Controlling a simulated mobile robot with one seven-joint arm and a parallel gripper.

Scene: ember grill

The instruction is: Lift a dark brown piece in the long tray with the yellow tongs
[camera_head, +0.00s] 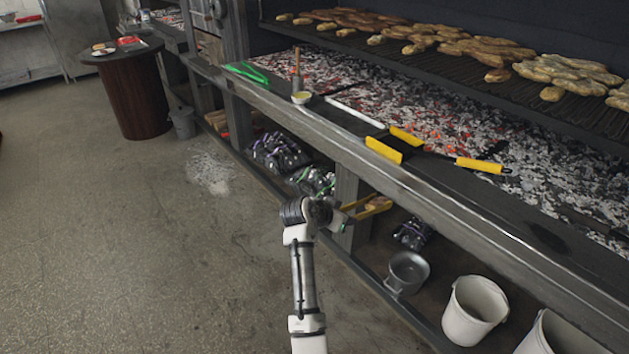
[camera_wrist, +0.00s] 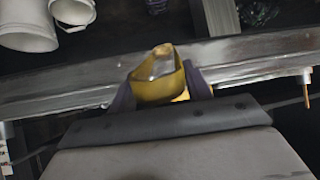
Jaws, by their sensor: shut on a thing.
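My gripper (camera_head: 335,215) is in front of the grill counter, below its front edge, and is shut on the yellow tongs (camera_head: 362,212). In the wrist view the yellow tongs (camera_wrist: 158,90) sit between the two dark fingers of my gripper (camera_wrist: 160,98) and point away from me. A brownish piece (camera_head: 378,203) shows between the tong arms near their far end; I cannot tell for certain that it is gripped. A narrow dark tray with a pale rim (camera_head: 355,112) lies on the counter and looks empty; I cannot tell if it is the long tray.
The counter edge (camera_head: 430,195) runs close above my gripper. Yellow-handled tools (camera_head: 480,165), a small bowl (camera_head: 301,97) and green tongs (camera_head: 246,72) lie on it. Glowing coals are behind. A grey pot (camera_head: 407,271) and white bucket (camera_head: 475,310) stand below.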

